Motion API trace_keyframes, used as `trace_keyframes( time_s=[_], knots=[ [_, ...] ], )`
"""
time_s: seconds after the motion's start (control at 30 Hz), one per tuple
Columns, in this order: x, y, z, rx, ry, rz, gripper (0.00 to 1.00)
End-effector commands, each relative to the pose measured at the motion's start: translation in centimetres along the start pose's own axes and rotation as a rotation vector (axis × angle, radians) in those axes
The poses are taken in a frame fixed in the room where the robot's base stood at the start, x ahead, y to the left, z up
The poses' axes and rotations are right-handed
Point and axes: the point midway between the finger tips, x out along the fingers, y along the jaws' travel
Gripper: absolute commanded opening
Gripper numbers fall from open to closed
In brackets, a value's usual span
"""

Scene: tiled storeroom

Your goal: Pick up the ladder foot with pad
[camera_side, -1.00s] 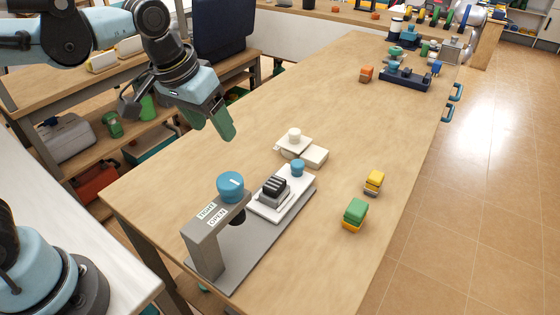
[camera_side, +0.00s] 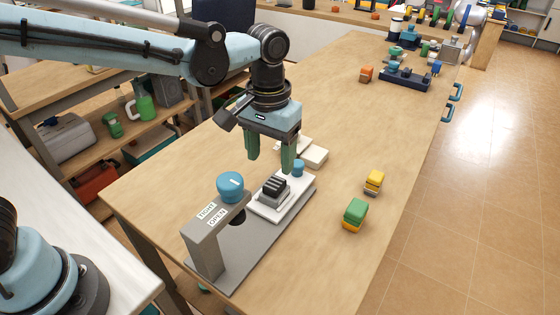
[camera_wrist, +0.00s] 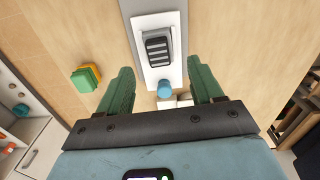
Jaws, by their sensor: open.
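The ladder foot with pad appears to be the grey block with a black ribbed top (camera_side: 273,190). It sits on a white plate (camera_side: 301,192) on the grey base of a fixture. In the wrist view the ribbed block (camera_wrist: 158,47) lies ahead, between the lines of my fingers. My gripper (camera_side: 270,164) has green fingers, is open and empty, and hangs above and behind the plate. The open fingers also show in the wrist view (camera_wrist: 160,66). A blue knob (camera_side: 298,168) stands at the plate's far end.
A grey post (camera_side: 205,252) with labels and a larger blue knob (camera_side: 230,185) stands at the fixture's near end. White blocks (camera_side: 314,156) lie behind the plate. Green-yellow (camera_side: 354,214) and yellow-grey (camera_side: 374,181) blocks stand to the right. The table's middle beyond is clear.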

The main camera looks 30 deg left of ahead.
Motion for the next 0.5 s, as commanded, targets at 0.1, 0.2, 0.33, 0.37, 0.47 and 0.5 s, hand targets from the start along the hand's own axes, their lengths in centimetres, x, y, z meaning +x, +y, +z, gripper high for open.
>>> trace_keyframes(
  time_s=[0.1, 0.2, 0.33, 0.37, 0.47, 0.5],
  knots=[
    [1.3, 0.0, -0.1, 0.0, 0.001, 0.0, 0.66],
    [1.7, 0.0, -0.1, 0.0, 0.001, 0.0, 0.66],
    [2.7, 0.1, -0.2, 0.0, 0.001, 0.0, 0.66],
    [3.0, 0.2, -0.3, 0.0, 0.001, 0.0, 0.66],
    [4.5, 0.3, -0.7, 0.0, 0.001, 0.0, 0.66],
    [5.1, 0.4, -0.8, 0.0, 0.001, 0.0, 0.66]
  ],
)
